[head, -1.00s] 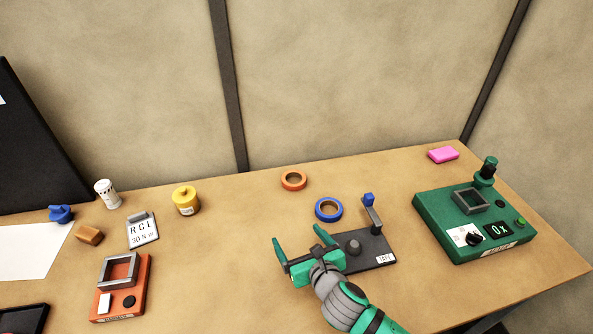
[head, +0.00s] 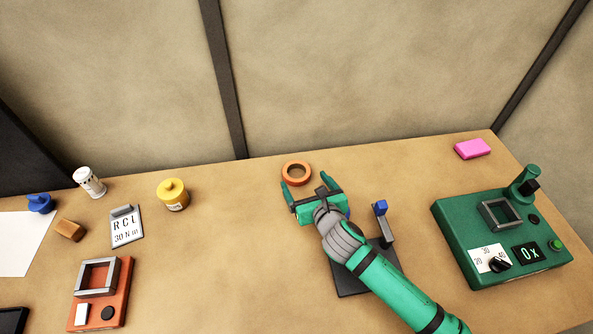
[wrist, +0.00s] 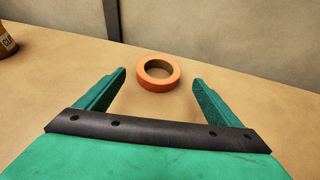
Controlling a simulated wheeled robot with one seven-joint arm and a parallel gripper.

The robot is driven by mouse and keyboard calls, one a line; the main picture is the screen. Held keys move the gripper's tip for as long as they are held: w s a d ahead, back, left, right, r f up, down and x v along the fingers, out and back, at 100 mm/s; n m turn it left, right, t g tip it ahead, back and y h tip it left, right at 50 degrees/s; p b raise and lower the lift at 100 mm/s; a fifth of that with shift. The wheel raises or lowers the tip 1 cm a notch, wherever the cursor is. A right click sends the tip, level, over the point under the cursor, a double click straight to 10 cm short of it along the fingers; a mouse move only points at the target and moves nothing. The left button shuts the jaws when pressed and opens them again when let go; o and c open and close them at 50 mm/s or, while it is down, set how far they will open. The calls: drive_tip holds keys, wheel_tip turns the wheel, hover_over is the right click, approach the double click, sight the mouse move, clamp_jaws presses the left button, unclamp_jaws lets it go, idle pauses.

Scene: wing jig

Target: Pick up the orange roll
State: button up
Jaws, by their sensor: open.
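The orange roll (head: 285,174) lies flat on the table near its back edge, a ring with an open middle. In the wrist view the orange roll (wrist: 158,86) is ahead of the fingertips, centred between them and clear of both. My gripper (head: 305,182) is open and empty, just in front of the roll in the head view. Its two green fingers (wrist: 158,76) are spread wider than the roll in the wrist view. The blue roll is almost wholly hidden behind my gripper and arm.
A dark stand with a blue-tipped post (head: 381,209) is beside my arm. A green device (head: 470,225) and pink block (head: 472,148) are to the right. A yellow pot (head: 173,196), RCL card (head: 126,228) and orange device (head: 122,290) are to the left. Table around the orange roll is clear.

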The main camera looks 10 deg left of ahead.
sight(294, 167)
drive_tip(key=shift+x, duration=3.3)
drive_tip(key=shift+s+f, duration=0.15)
drive_tip(key=c, duration=1.1)
